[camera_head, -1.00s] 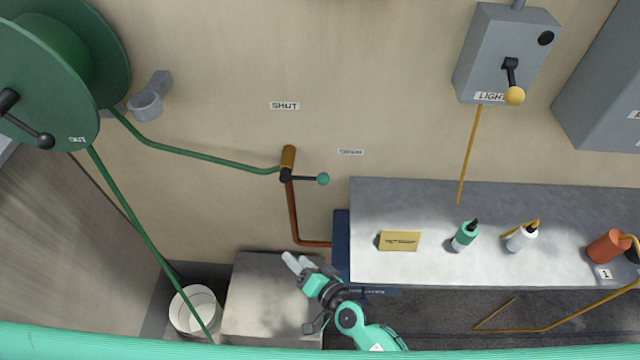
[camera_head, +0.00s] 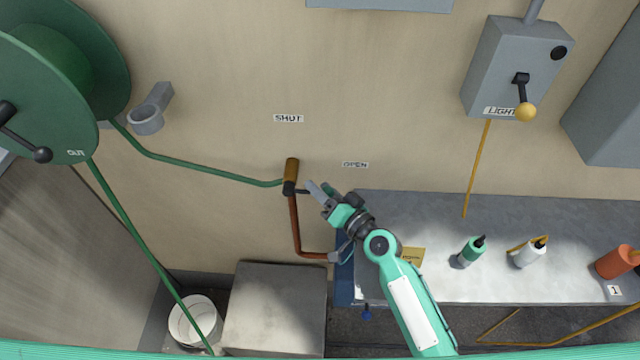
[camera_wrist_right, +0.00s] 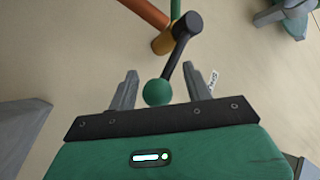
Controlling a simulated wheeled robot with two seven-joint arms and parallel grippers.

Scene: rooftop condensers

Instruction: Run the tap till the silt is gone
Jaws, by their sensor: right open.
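The tap on the wall has a brass body (camera_head: 291,168), a copper pipe (camera_head: 296,228) below it and a black lever. The lever's green ball knob (camera_wrist_right: 158,92) shows in the right wrist view between my right gripper's (camera_wrist_right: 161,84) two open fingers, apart from both. In the head view the right gripper (camera_head: 317,190) hides the knob. The lever points right, to the side of the OPEN label (camera_head: 355,164); the SHUT label (camera_head: 288,118) is above. A green hose (camera_head: 195,170) runs from the tap to the reel, then another length drops into a white bucket (camera_head: 180,327). Water and silt cannot be made out.
The green hose reel (camera_head: 75,125) is at the left, with a grey cup bracket (camera_head: 146,120) beside it. A grey block (camera_head: 275,310) stands below the tap. The bench (camera_head: 590,215) at right carries bottles and a yellow card (camera_head: 413,256). A LIGHT switch box (camera_head: 500,65) is above.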

